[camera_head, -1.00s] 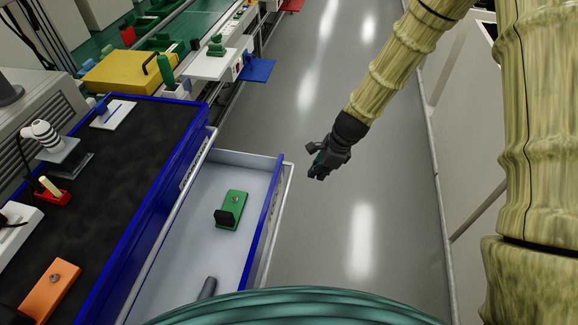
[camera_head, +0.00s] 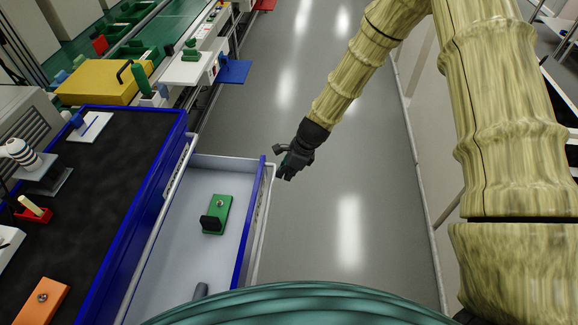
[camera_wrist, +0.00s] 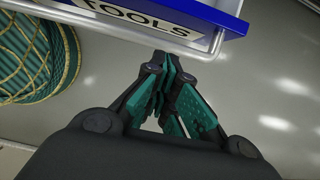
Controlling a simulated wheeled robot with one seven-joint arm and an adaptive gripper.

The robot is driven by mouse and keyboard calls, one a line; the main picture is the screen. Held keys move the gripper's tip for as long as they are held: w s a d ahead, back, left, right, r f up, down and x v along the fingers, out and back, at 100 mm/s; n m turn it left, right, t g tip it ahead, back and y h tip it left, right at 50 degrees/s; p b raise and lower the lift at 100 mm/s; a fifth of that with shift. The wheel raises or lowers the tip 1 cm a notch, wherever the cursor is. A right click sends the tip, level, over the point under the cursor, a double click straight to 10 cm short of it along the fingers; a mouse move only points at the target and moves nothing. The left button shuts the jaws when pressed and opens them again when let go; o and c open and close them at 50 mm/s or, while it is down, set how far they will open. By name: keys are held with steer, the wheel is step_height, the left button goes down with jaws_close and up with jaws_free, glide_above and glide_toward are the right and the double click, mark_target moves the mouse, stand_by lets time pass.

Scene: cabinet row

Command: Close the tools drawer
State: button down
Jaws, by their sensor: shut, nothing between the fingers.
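The tools drawer (camera_head: 178,232) is pulled out from the blue cabinet with the black top (camera_head: 85,185). Its blue front carries a pale handle rail along its outer side. In the wrist view the drawer front (camera_wrist: 205,12) shows the label TOOLS above a pale handle rail (camera_wrist: 120,25). My gripper (camera_head: 282,176) is shut and empty, just outside the drawer front near its far corner. In the wrist view my gripper (camera_wrist: 165,62) has its fingertips close to the rail; I cannot tell whether they touch it.
An orange block (camera_head: 40,300) and other items rest on the cabinet top. A yellow case (camera_head: 105,82) stands beyond. The floor (camera_head: 345,210) right of the drawer is clear.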

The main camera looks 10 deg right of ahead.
mark_target(272, 179)
steer(key=a, duration=0.1)
steer(key=a+f, duration=0.1)
steer(key=w+a+p, duration=0.1)
steer(key=shift+a+f, duration=0.1)
steer(key=shift+f, duration=0.05)
steer(key=shift+w+a+f, duration=0.1)
steer(key=shift+w+a, duration=0.1)
steer(key=shift+a, duration=0.35)
steer(key=shift+a, duration=0.1)
